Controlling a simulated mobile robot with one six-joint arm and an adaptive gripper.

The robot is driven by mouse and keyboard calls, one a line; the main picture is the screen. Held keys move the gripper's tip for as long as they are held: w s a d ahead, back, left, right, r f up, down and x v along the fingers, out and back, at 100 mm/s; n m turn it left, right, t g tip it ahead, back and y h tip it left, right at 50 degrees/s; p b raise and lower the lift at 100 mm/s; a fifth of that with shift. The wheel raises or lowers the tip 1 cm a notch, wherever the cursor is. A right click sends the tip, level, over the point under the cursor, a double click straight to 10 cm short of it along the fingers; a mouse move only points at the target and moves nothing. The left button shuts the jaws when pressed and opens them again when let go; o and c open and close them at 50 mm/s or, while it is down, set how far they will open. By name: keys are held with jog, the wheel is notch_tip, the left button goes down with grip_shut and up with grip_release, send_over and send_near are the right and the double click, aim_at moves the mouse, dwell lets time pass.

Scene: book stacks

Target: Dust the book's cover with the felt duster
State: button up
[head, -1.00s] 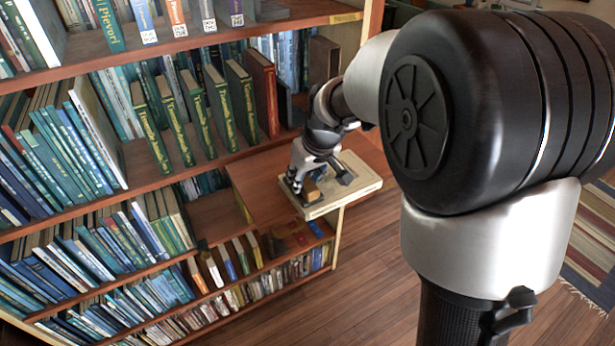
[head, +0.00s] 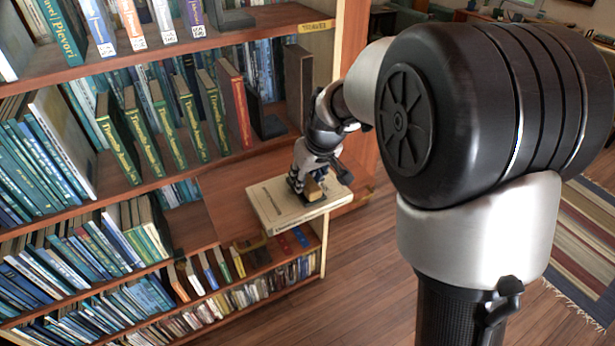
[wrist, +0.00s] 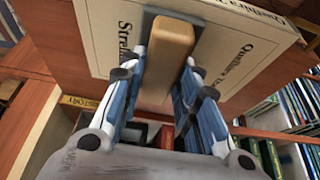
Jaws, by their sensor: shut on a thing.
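The book (head: 266,206) lies flat on a reddish wooden shelf top, its cream cover up and its spine toward the front. Its cover, with dark lettering, fills the top of the wrist view (wrist: 105,38). My gripper (head: 312,182) is over the right part of the cover. It is shut on the felt duster (wrist: 166,48), a tan block held between the blue-sided fingers. The duster also shows small in the head view (head: 316,189), low at the cover.
Tall shelves of upright books (head: 50,150) stand to the left. Green books (head: 160,120) and a red book (head: 235,100) stand behind the shelf top. A dark bookend (head: 265,120) is near them. Open wooden floor (head: 400,270) and a striped rug (head: 585,240) lie right.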

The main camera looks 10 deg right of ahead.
notch_tip(320, 180, up, 3)
jog(key=shift+d+r+p, duration=0.1)
jog(key=shift+d+p, duration=0.05)
jog(key=shift+p, duration=0.85)
jog(key=shift+r+p, duration=0.3)
jog(key=shift+r, duration=0.05)
jog(key=shift+r+p, duration=0.6)
jog(key=shift+r, duration=0.1)
jog(key=shift+r+p, duration=1.05)
jog(key=shift+r, duration=0.35)
jog(key=shift+f, duration=0.1)
